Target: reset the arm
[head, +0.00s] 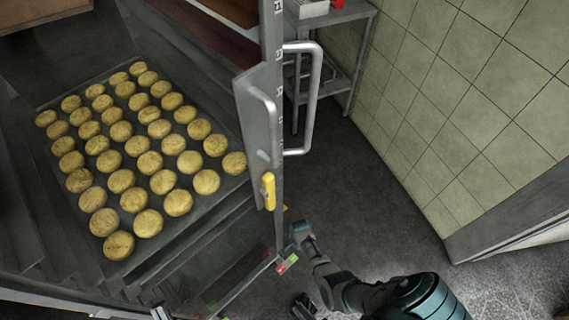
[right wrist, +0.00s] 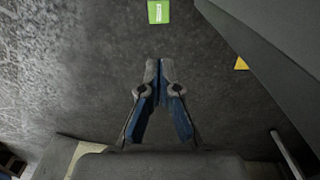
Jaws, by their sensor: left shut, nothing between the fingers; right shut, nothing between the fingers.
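My right gripper (right wrist: 157,66) is in the middle of the right wrist view. Its two blue-grey fingers meet at the tips with nothing between them, over dark floor. In the head view, my dark teal right arm comes in from the bottom right and bends near the lower corner of the oven door. My left gripper (head: 160,312) shows only in small part at the bottom edge, left of centre, and looks shut and empty. Neither gripper touches the handle.
A metal shelf (head: 340,80) stands behind. Floor (head: 365,200) is clear to the right.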

